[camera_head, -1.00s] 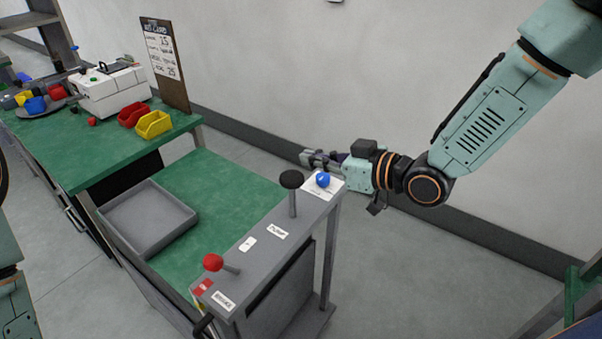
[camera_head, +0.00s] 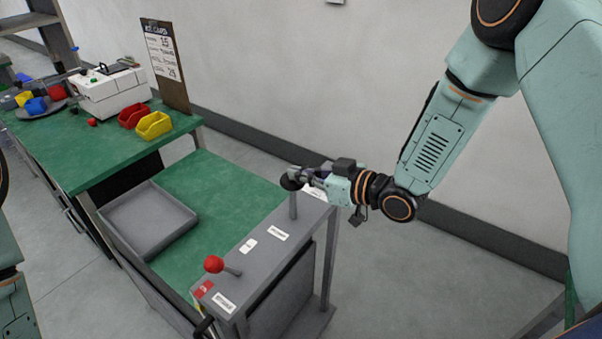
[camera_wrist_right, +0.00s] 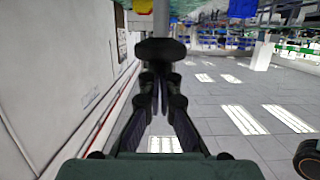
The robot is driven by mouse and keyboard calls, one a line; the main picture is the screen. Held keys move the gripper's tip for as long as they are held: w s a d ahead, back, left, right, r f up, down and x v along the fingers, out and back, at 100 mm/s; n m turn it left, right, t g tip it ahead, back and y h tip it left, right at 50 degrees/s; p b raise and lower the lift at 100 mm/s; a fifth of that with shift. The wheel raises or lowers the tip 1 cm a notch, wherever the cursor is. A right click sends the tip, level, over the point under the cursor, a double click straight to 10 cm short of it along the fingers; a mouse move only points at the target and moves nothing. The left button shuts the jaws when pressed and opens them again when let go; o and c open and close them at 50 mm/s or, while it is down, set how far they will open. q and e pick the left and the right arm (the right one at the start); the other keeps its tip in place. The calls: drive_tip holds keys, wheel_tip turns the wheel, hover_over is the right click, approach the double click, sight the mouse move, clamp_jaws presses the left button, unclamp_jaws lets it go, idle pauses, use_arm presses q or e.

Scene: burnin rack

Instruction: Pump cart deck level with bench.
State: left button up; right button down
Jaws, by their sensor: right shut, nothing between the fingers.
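The cart has a green deck (camera_head: 225,185) that sits lower than the green bench top (camera_head: 75,150). On the cart's grey end panel (camera_head: 262,240), a black-knobbed lever (camera_head: 293,206) stands upright at the far end and a red-knobbed lever (camera_head: 214,264) leans at the near end. My right gripper (camera_head: 305,178) is at the black knob, its fingers shut and empty. In the right wrist view the black knob (camera_wrist_right: 160,48) is just ahead of the shut fingertips (camera_wrist_right: 160,80); I cannot tell if they touch. My left gripper is out of view.
A grey tray (camera_head: 112,218) lies on the deck. On the bench are a white machine (camera_head: 110,95), red bin (camera_head: 133,115), yellow bin (camera_head: 154,125) and upright board (camera_head: 165,65). The wall (camera_head: 300,70) runs behind; bare floor (camera_head: 410,285) lies right of the cart.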

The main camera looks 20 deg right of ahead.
sight(295, 193)
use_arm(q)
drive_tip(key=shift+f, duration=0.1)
use_arm(e)
drive_tip(key=shift+f, duration=0.1)
wheel_tip(295, 193, down, 7)
drive_tip(key=b, duration=0.5)
drive_tip(key=shift+s, duration=0.1)
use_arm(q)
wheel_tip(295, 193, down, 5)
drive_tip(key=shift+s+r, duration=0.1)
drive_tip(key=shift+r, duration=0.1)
use_arm(e)
drive_tip(key=shift+s+r, duration=0.1)
drive_tip(key=shift+r, duration=0.1)
